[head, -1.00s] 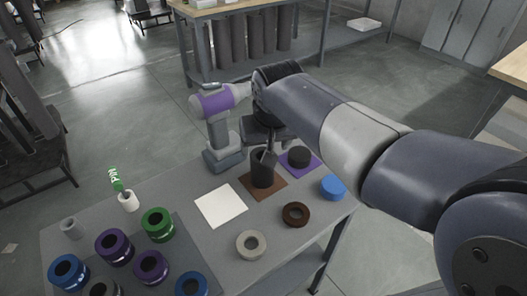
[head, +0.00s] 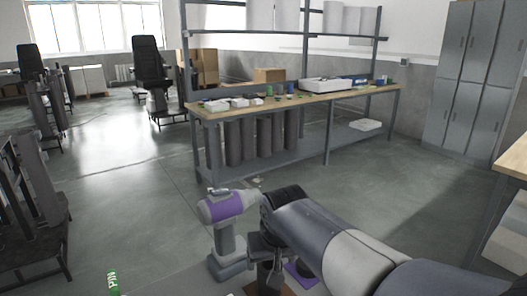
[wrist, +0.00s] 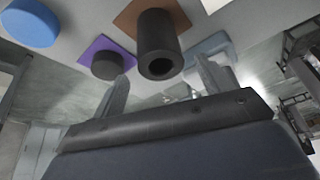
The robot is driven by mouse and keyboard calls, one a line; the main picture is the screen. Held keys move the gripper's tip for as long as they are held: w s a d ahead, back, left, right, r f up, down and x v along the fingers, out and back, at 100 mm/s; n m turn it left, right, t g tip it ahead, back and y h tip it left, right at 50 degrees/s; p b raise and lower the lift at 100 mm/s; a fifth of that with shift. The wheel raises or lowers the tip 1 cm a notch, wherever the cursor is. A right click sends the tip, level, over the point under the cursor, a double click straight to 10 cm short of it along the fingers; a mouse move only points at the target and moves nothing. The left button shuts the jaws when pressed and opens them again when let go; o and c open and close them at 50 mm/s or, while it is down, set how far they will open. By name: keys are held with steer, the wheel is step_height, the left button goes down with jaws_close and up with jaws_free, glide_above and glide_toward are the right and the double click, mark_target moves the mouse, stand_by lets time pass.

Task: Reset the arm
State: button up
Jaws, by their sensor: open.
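My arm reaches in from the lower right in the head view, with my gripper (head: 272,272) pointing down at the bottom edge. In the wrist view my gripper (wrist: 163,85) is open, its two fingers apart. A dark hollow cylinder (wrist: 158,48) stands on a brown square (wrist: 137,17), just beyond the fingertips. Nothing shows gripped.
A purple-banded drill-shaped tool (head: 228,207) stands left of my gripper. In the wrist view, a black disc (wrist: 107,66) sits on a purple square (wrist: 88,53), near a blue disc (wrist: 30,24). A workbench (head: 300,98) and lockers (head: 478,75) stand behind open floor.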

mark_target(268, 265)
steer(key=x, duration=0.7)
steer(key=shift+f+b, duration=0.1)
steer(key=shift+b, duration=0.3)
steer(key=shift+w+r, duration=0.15)
steer(key=shift+r, duration=0.2)
steer(key=shift+r+p, duration=0.3)
steer(key=shift+r, duration=1.05)
